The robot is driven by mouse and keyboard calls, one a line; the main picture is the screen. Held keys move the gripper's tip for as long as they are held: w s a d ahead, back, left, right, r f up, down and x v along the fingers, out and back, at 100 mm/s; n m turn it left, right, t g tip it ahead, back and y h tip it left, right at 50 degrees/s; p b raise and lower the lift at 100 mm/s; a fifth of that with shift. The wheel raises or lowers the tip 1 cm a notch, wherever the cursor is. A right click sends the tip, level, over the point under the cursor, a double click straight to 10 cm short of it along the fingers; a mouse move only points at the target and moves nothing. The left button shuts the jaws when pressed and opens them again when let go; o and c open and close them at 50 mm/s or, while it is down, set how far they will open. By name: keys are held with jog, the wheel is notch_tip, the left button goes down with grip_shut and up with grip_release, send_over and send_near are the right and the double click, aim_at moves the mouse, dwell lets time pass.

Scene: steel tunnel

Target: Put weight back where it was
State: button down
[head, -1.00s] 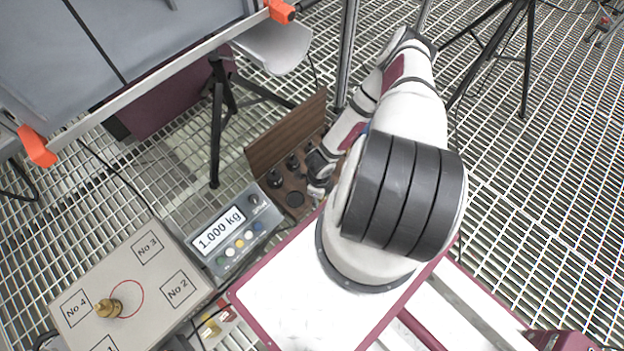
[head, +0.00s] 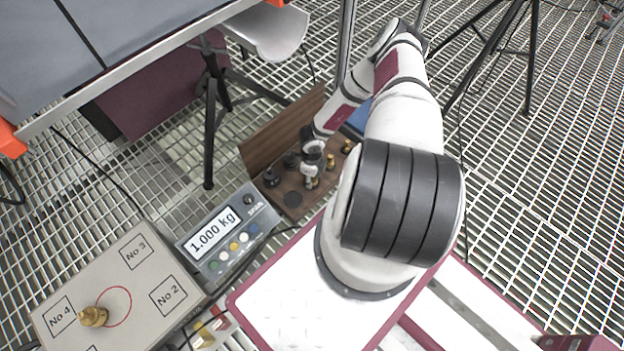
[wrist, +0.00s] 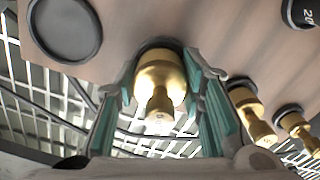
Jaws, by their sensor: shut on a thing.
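My gripper (head: 312,170) is over the wooden weight box (head: 292,200) in the head view. It is shut on a brass weight (wrist: 160,80), which stands between the teal finger pads in the wrist view. The held weight's far end is close to the box board. I cannot tell whether it touches or sits in a recess. Another brass weight (head: 93,317) stands on the scale plate (head: 135,290), at the edge of the red circle near "No 4". The scale display (head: 213,230) reads 1.000 kg.
An empty round recess (wrist: 65,28) is in the board beside the held weight. Other brass weights (wrist: 250,110) stand close to the right finger. Dark weights (head: 271,177) stand at the box's left. The box's raised lid (head: 270,140) is behind them.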

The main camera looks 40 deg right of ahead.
dwell(0.3)
jog(key=c, duration=1.1)
grip_release()
jog(key=shift+o, duration=0.2)
notch_tip(320, 180, up, 12)
jog(key=p, duration=0.5)
jog(key=shift+r, duration=0.1)
